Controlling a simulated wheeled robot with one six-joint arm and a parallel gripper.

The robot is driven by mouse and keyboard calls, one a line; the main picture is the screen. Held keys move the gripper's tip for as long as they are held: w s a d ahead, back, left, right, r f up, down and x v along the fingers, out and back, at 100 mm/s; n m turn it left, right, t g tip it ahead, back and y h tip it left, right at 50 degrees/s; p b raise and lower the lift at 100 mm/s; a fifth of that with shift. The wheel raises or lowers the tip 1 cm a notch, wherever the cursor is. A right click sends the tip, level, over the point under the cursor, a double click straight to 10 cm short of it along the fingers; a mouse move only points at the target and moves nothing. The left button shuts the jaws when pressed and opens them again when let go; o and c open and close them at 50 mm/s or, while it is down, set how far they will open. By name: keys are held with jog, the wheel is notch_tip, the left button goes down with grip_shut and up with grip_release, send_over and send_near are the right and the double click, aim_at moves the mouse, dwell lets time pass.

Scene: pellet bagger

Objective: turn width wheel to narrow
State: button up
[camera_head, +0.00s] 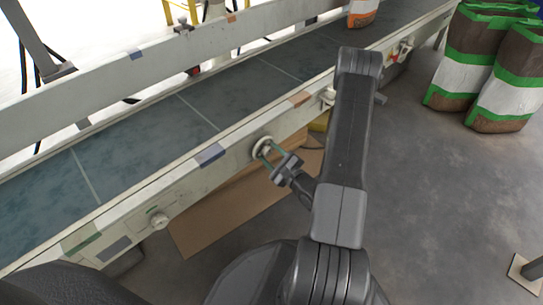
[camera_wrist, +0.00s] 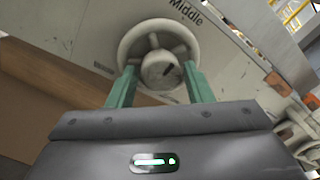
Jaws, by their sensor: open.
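The width wheel (camera_wrist: 163,68) is a pale, spoked handwheel with a round hub and a dark mark on the hub, in the upper middle of the wrist view. It also shows on the conveyor's side rail in the head view (camera_head: 261,147). The word "Middle" is on the panel above it; a smaller label left of it is too small to read. My gripper (camera_wrist: 158,84) has green fingers, open, one at each side of the hub and close to the wheel's rim. I cannot tell whether they touch it. In the head view my gripper (camera_head: 268,152) points at the wheel.
The conveyor belt (camera_head: 140,143) runs behind the side rail, with an orange and white bag (camera_head: 362,14) at its far end. A cardboard sheet (camera_head: 222,213) is below the rail. Filled bags (camera_head: 507,85) stand at right. The grey floor (camera_head: 440,200) at right is mostly clear.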

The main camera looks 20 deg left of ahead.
jog(key=c, duration=0.7)
jog(key=shift+m, duration=0.3)
